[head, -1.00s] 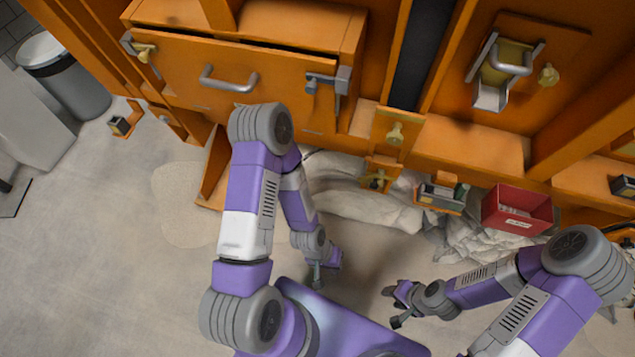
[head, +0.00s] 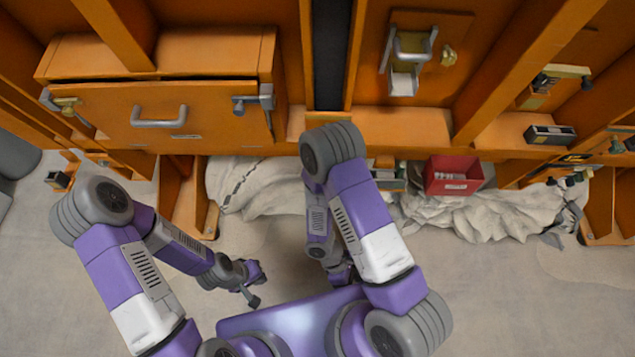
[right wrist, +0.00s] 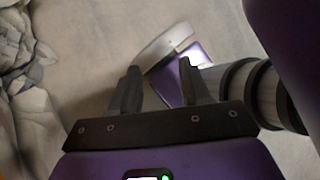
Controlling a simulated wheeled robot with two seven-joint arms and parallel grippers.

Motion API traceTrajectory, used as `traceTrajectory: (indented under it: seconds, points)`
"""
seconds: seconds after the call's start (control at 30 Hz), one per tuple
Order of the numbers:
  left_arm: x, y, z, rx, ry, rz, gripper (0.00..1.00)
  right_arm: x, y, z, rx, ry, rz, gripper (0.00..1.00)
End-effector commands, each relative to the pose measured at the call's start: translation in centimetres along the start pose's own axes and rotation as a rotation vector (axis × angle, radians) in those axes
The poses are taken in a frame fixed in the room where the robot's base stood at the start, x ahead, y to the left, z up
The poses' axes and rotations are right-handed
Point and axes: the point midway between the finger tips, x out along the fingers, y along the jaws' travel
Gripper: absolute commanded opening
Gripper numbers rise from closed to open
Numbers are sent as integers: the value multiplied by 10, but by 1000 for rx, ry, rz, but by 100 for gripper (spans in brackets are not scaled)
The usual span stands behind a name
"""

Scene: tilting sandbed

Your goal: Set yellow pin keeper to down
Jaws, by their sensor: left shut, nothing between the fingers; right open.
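A yellow fitting with a grey latch (head: 67,103) is at the left end of the orange drawer front. Another yellow knob (head: 449,55) is on the panel beside a grey handle. I cannot tell which is the yellow pin keeper, or whether it is up or down. My left gripper (head: 254,287) is shut and empty, low over the floor, well away from both. My right gripper (right wrist: 160,70) is open and empty in the right wrist view, with floor and part of my own body beyond it. In the head view my right arm mostly hides it.
The orange frame has a drawer with a grey handle (head: 158,117) and a grey-blue latch (head: 253,99). A red bin (head: 453,176) and crumpled pale cloth (head: 250,185) lie below the frame. A small dark box (head: 550,134) is on the right ledge. The near floor is mostly clear.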

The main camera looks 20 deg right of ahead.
Motion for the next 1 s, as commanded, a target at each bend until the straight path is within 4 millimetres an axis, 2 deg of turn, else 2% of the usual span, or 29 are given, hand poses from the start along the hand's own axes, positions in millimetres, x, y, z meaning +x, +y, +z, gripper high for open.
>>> traceTrajectory:
  seconds: [0.03, 0.1, 0.17, 0.2, 0.27, 0.33, 0.4, 0.5, 0.6, 0.73, 1.0]
  points:
    - [-2, 1, 0, 0, 0, 0, 0, -2, 14, 17, -114, -155, 115, 47]
    - [-3, 1, 0, 0, 0, 0, 0, -13, 43, 34, -248, -358, 295, 47]
    - [-4, 2, 0, 0, 0, 0, 0, -33, 71, 40, -347, -520, 472, 47]
    - [-4, 2, 0, 0, 0, 0, 0, -51, 88, 38, -404, -618, 599, 47]
    - [-5, 2, 0, 0, 0, 0, 0, -81, 109, 29, -477, -744, 792, 47]
    - [-6, 2, 0, 0, 0, 0, 0, -116, 125, 10, -544, -857, 1010, 47]
    - [-7, 2, 0, 0, 0, 0, 0, -148, 130, -11, -591, -935, 1205, 47]
    - [-8, 3, 0, 0, 0, 0, 0, -181, 128, -38, -636, -996, 1419, 47]
    - [-8, 3, 0, 0, 0, 0, 0, -198, 123, -54, -658, -1021, 1547, 47]
    - [-7, 3, 0, 0, 0, 0, 0, -208, 128, -60, -662, -1029, 1601, 47]
    - [-4, 2, 0, 0, 0, 0, 0, -219, 168, -56, -659, -1028, 1598, 47]
